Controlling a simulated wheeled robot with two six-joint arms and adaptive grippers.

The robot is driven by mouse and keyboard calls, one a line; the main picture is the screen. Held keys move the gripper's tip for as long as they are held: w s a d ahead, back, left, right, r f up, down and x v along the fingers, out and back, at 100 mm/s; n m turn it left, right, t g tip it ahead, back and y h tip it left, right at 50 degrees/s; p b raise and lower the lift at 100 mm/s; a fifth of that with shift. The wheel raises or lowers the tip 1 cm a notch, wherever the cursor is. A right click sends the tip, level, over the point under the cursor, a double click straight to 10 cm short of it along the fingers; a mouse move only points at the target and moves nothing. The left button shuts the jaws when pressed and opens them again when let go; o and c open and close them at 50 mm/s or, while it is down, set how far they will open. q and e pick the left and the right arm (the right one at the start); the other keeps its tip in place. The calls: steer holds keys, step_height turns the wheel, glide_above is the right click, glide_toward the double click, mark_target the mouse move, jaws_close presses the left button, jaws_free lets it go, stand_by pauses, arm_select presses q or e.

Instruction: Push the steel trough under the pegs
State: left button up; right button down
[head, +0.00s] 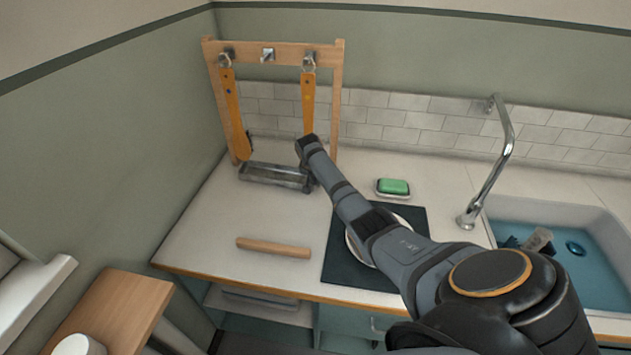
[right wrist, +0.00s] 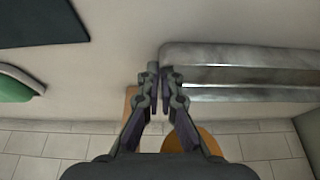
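The steel trough (head: 272,174) lies on the counter at the foot of the wooden peg rack (head: 338,100), in front of the rack. In the right wrist view its near end (right wrist: 240,70) starts beside my fingertips. The rack's top bar carries a middle peg (head: 267,54) with nothing on it. A left orange handle (head: 238,120) and a right one (head: 308,100) hang from the outer pegs. My right gripper (right wrist: 160,82) points down at the trough's right end, fingers together and empty. I cannot tell if it touches the trough. My left gripper is out of view.
A wooden rod (head: 273,247) lies near the front edge. A dark mat (head: 340,265) with a plate partly under my arm is right of it. A green soap on a dish (head: 393,187) and the sink (head: 600,235) with faucet are further right. The counter's left front is clear.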

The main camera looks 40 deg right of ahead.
steer(key=c, duration=2)
jaws_free()
steer(key=o, duration=0.6)
steer(key=shift+c, duration=0.2)
steer(key=v, duration=1.2)
